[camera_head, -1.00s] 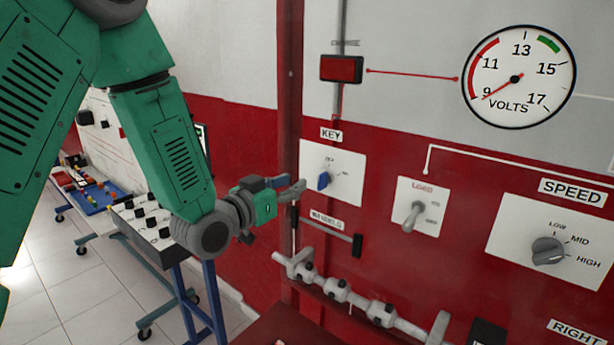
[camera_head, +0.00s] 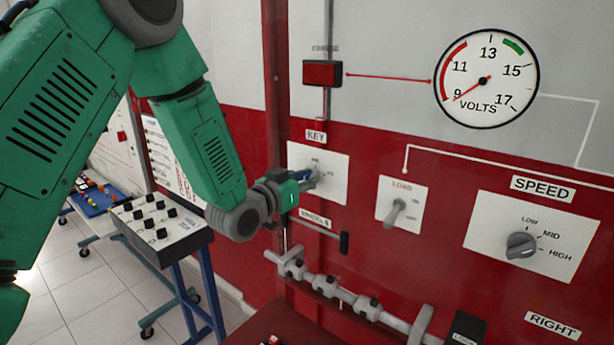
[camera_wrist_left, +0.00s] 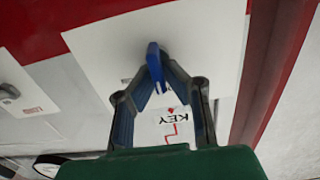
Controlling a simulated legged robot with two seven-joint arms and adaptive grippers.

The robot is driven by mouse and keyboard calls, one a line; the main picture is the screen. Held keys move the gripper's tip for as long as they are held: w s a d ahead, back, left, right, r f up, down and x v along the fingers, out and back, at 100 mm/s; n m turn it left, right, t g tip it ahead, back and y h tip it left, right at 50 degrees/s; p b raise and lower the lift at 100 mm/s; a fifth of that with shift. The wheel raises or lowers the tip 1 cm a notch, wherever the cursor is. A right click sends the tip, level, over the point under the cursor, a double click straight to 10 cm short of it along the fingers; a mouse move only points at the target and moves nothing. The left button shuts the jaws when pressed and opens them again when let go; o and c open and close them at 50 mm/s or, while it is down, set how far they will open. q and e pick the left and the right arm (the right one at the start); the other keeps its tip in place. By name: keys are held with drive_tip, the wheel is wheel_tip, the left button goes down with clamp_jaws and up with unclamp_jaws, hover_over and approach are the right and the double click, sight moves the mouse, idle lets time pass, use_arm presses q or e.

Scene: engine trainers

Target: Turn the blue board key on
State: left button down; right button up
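The blue board key (camera_wrist_left: 155,66) sticks out from the white KEY plate (camera_head: 333,186) on the red board. The plate also shows in the left wrist view (camera_wrist_left: 95,50). My left gripper (camera_head: 316,178) is at this plate and hides much of the key in the head view. In the left wrist view, its two fingers (camera_wrist_left: 158,78) converge on the key, one on each side, and look shut on it. The key's exact angle against the plate's markings is hard to read. My right gripper is not in view.
The volt gauge (camera_head: 486,79) needle points near 9, above right. A red indicator (camera_head: 322,73) is above the key. The LOAD switch (camera_head: 397,211) and SPEED knob (camera_head: 520,245) are to the right. A grey pipe (camera_head: 345,295) juts out below. A wheeled trainer (camera_head: 160,230) stands left.

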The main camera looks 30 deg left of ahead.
use_arm(q)
drive_tip(key=shift+d+r, duration=0.3)
drive_tip(key=shift+d, duration=0.2)
drive_tip(key=shift+a+f, duration=0.15)
drive_tip(key=shift+a, duration=0.75)
drive_tip(key=m+b, duration=0.1)
drive_tip(key=m, duration=0.1)
drive_tip(key=d+m+b, duration=0.1)
drive_tip(key=m+b, duration=0.1)
drive_tip(key=shift+m, duration=0.3)
drive_tip(key=shift+d+f+m+b, duration=0.1)
drive_tip(key=shift+d+m+b, duration=0.1)
drive_tip(key=shift+m+b, duration=0.95)
drive_tip(key=shift+d+f+m+b, duration=0.15)
drive_tip(key=shift+m+b, duration=0.65)
drive_tip(key=shift+m, duration=0.5)
drive_tip(key=shift+d+f+m+b, duration=0.1)
drive_tip(key=shift+d+m+b, duration=0.1)
drive_tip(key=shift+m+b, duration=0.95)
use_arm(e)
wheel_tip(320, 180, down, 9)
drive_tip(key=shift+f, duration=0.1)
use_arm(q)
drive_tip(key=shift+m, duration=0.3)
